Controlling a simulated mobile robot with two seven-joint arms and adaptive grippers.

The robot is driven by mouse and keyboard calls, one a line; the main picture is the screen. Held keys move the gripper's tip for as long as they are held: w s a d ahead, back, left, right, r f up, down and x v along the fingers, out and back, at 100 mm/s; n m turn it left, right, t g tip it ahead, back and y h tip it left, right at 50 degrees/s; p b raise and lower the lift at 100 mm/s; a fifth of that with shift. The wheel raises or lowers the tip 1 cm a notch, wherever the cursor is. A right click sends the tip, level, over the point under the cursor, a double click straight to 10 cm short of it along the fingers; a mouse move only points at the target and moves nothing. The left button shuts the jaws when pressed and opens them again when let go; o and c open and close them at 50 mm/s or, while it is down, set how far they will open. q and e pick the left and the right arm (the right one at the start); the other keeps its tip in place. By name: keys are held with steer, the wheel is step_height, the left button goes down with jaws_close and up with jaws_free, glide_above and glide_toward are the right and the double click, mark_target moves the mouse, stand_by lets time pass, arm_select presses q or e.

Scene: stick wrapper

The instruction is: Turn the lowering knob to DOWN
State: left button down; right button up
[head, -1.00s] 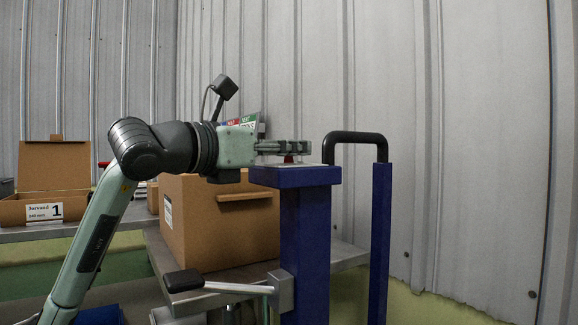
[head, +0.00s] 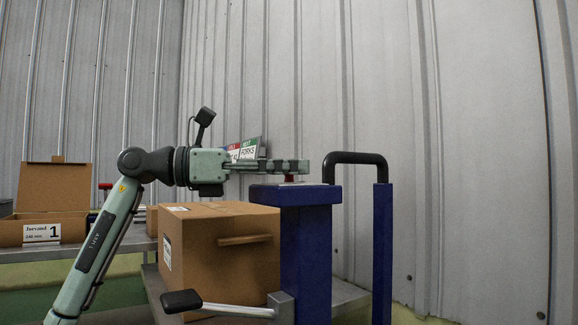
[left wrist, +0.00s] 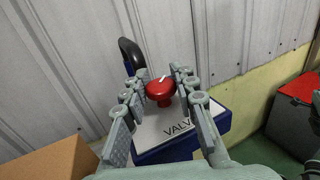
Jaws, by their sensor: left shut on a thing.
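The red knob (left wrist: 160,90) has a white mark on top and stands on a pale plate (left wrist: 163,135) lettered "VALV", partly covered by my fingers. The plate tops a blue post (head: 305,245). My left gripper (head: 297,166) reaches in level from the left, just above the post top. In the left wrist view my left gripper (left wrist: 160,86) has one finger on each side of the knob and is shut on it. In the head view only a little red of the knob (head: 290,178) shows beneath the fingers. My right gripper is not in view.
A black-handled lever (head: 183,301) sticks out left from the post. A black hooped handle (head: 352,159) rises close behind the plate. A cardboard box (head: 215,265) stands left of the post, and an open box (head: 45,234) lies farther left. A corrugated wall is behind.

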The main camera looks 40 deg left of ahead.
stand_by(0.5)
arm_select(q)
steer(key=c, duration=1.3)
jaws_free()
steer(key=shift+o, duration=0.2)
steer(key=shift+s+a, duration=0.1)
steer(key=v, duration=1.1)
steer(key=shift+s+a, duration=0.2)
steer(key=shift+a, duration=0.1)
